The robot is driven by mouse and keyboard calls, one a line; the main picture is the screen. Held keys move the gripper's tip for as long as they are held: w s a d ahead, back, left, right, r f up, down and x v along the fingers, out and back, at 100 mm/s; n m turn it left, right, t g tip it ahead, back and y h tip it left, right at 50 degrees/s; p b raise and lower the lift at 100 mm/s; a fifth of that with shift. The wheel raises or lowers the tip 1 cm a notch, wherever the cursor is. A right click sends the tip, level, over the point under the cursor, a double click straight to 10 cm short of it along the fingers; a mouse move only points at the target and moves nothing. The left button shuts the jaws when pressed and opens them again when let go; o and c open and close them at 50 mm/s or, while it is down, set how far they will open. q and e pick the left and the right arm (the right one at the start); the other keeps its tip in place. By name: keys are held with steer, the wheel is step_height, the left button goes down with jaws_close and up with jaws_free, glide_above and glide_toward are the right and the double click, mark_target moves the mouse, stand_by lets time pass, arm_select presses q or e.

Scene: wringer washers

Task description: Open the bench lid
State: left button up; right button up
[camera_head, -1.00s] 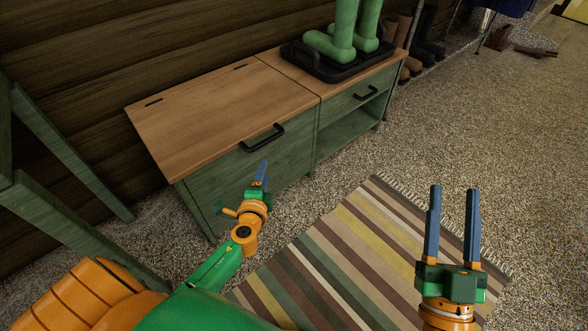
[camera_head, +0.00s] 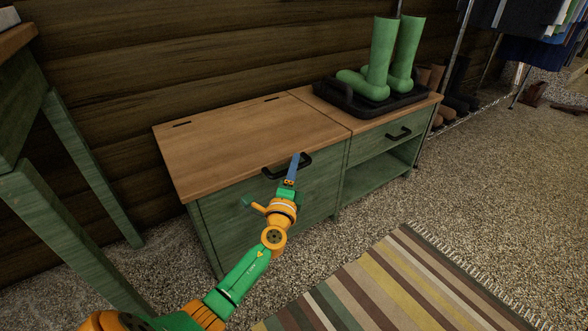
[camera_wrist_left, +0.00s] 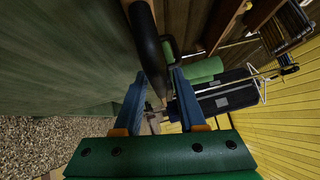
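The bench (camera_head: 225,222) has green panels and a wooden top. Its left part is the lid (camera_head: 245,135), lying flat and closed, with two dark hinges along the back edge. A black handle (camera_head: 306,161) sits at the front under the lid's edge. My left gripper (camera_head: 295,158) is at this handle, its blue fingers overlapping the handle in the head view. In the left wrist view, the fingers (camera_wrist_left: 160,85) are spread apart and the dark handle (camera_wrist_left: 151,50) runs in line with the gap between them. Contact cannot be told. My right gripper is out of view.
Green boots (camera_head: 382,60) stand in a black tray (camera_head: 352,105) on the bench's right part, above a drawer with its own handle (camera_head: 398,134). A green-legged table (camera_head: 65,150) stands at the left. A striped rug (camera_head: 390,280) lies in front on the gravel-like floor.

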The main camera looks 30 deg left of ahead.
arm_select(q)
jaws_close()
stand_by(1.2)
